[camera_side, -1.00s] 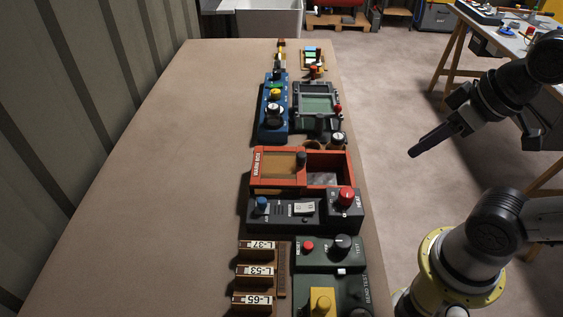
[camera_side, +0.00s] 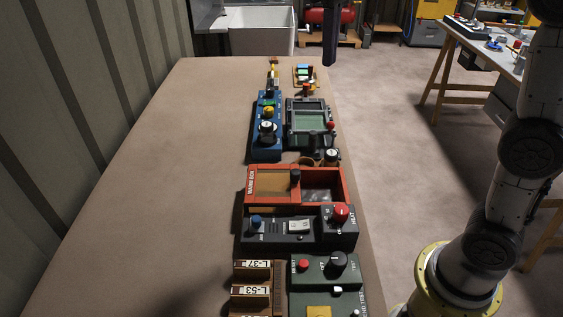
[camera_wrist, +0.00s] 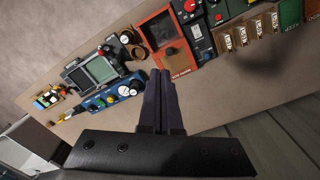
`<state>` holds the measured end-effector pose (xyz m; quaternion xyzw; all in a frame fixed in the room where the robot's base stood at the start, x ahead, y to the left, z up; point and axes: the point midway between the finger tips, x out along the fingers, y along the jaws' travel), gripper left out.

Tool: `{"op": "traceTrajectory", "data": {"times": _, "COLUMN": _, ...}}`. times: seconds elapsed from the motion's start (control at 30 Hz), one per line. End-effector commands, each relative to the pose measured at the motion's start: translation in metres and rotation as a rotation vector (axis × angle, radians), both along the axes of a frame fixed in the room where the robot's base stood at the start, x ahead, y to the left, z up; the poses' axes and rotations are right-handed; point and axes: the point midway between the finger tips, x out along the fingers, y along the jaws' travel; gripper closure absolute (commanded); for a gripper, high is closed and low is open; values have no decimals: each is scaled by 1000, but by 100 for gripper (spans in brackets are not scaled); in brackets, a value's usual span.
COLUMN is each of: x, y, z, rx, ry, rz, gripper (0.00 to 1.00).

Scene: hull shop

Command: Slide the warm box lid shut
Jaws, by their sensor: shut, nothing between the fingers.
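The warm box (camera_side: 341,187) is a red tray-like box in the middle of the row of equipment. Its brown lid (camera_side: 270,186) covers the left part, and a dark knob (camera_side: 295,176) stands at the lid's right end. The right part is open and shows a grey interior. In the wrist view the lid (camera_wrist: 158,29) and its knob (camera_wrist: 171,51) lie just beyond the fingertips. My gripper (camera_side: 329,63) hangs high at the top of the side view, shut and empty, apart from the box. Its dark fingers (camera_wrist: 161,72) lie together in the wrist view.
A dark control panel (camera_side: 278,226) with a red knob adjoins the box's near side. Beyond the box are a blue unit (camera_side: 265,140) and a grey screen unit (camera_side: 309,120). The left side of the table (camera_side: 150,190) is clear.

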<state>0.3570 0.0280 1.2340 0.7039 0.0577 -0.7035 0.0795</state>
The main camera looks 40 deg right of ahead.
Motion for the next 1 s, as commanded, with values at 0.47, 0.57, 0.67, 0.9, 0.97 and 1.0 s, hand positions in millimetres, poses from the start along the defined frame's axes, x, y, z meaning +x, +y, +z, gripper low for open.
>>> {"op": "traceTrajectory", "data": {"times": 0.47, "x": 132, "y": 52, "z": -119, "rx": -43, "ry": 257, "rz": 87, "gripper": 100}}
{"op": "traceTrajectory", "data": {"times": 0.57, "x": 142, "y": 60, "z": -150, "rx": -50, "ry": 298, "rz": 99, "gripper": 100}}
{"op": "traceTrajectory", "data": {"times": 0.67, "x": 144, "y": 65, "z": -171, "rx": -57, "ry": 340, "rz": 107, "gripper": 100}}
{"op": "traceTrajectory", "data": {"times": 0.9, "x": 141, "y": 68, "z": -188, "rx": -62, "ry": 360, "rz": 115, "gripper": 100}}
{"op": "traceTrajectory", "data": {"times": 0.97, "x": 139, "y": 67, "z": -193, "rx": -62, "ry": 360, "rz": 114, "gripper": 100}}
{"op": "traceTrajectory", "data": {"times": 1.0, "x": 137, "y": 66, "z": -197, "rx": -62, "ry": 360, "rz": 114, "gripper": 100}}
